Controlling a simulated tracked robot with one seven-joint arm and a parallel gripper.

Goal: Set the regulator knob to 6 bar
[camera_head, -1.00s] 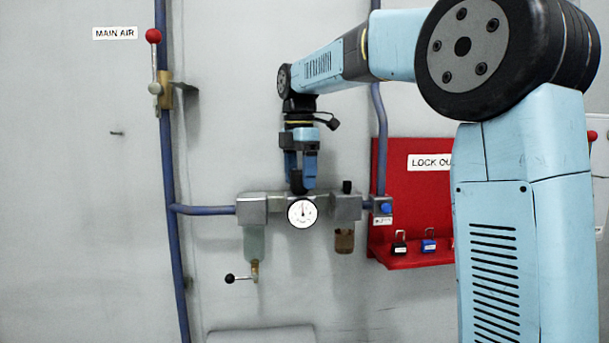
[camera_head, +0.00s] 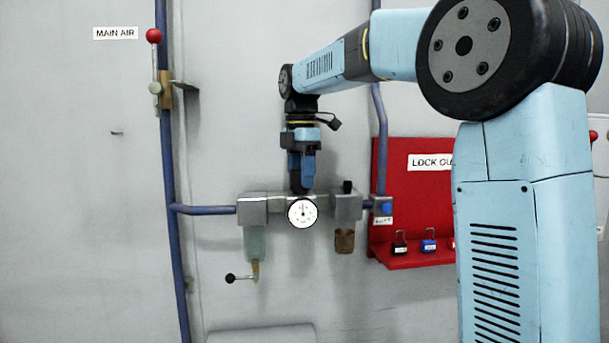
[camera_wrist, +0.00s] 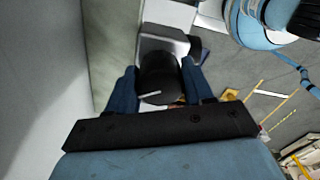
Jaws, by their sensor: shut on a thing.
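The regulator's round white gauge (camera_head: 302,213) faces me on the air unit in the head view. My gripper (camera_head: 301,188) hangs down onto the top of the regulator, just above the gauge. In the wrist view, my gripper (camera_wrist: 162,92) has its two blue fingers on either side of the black regulator knob (camera_wrist: 160,72), shut on it. The knob has a pale pointer line on its top. In the head view the fingers mostly hide the knob.
Metal blocks flank the regulator, with a filter bowl (camera_head: 254,244) at left and an amber bowl (camera_head: 344,241) at right. A blue pipe (camera_head: 171,200) with a red-knobbed MAIN AIR lever (camera_head: 154,37) runs at left. A red lockout board (camera_head: 405,185) with padlocks stands at right.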

